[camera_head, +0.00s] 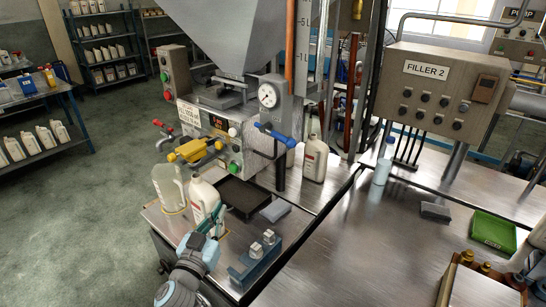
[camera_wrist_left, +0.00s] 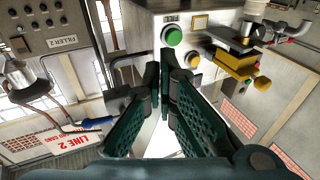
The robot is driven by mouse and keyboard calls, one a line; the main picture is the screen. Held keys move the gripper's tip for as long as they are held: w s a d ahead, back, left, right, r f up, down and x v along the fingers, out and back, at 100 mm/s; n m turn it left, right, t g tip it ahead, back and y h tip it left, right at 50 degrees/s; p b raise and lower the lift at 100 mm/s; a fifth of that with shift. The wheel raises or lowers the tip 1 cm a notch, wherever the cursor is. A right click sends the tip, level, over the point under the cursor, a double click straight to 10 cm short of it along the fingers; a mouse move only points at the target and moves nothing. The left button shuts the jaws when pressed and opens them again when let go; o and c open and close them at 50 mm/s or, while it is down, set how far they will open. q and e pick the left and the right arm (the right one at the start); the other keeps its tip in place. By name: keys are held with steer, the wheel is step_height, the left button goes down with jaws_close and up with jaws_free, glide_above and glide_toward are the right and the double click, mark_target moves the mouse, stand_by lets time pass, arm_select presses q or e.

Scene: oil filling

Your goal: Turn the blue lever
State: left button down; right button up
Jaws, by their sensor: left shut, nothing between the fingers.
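The blue lever (camera_head: 277,134) is on the pipework below a round gauge, at the right of the filler's control box, and lies roughly level. In the left wrist view a blue handle (camera_wrist_left: 78,128) shows at the left, apart from my fingers. My left gripper (camera_head: 212,219) is low at the front left of the bench, below and left of the lever, beside a white bottle. In the wrist view its green fingers (camera_wrist_left: 165,72) are shut with nothing between them. My right gripper is not in view.
A yellow valve (camera_head: 195,150) sticks out left of the blue lever. White bottles (camera_head: 205,198), a black tray (camera_head: 244,196) and a blue-grey block with metal fittings (camera_head: 256,262) crowd the bench near my left arm. The steel table (camera_head: 345,255) to the right has free room.

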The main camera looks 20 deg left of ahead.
arm_select(q)
steer(key=d+r+m+t+h, duration=0.3)
steer(key=d+r+h, duration=0.1)
steer(key=r, duration=0.7)
step_height(320, 180, up, 14)
steer(key=f+m+h+p, duration=0.1)
steer(key=m+h+p, duration=0.35)
steer(key=h, duration=0.25)
glide_above(276, 136)
steer(key=s+d, duration=0.1)
steer(key=s, duration=0.3)
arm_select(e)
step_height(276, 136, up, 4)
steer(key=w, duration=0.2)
arm_select(q)
steer(key=f+b, duration=0.1)
steer(key=b, duration=0.1)
steer(key=w+f+b, duration=0.1)
steer(key=f+b, duration=0.1)
steer(key=shift+f+g, duration=0.2)
steer(key=shift+g, duration=0.1)
steer(key=shift+a+f+b, duration=0.15)
steer(key=shift+f+b, duration=0.15)
steer(key=shift+b, duration=0.1)
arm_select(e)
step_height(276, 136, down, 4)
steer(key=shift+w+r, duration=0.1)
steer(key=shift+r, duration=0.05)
arm_select(q)
steer(key=shift+r, duration=0.15)
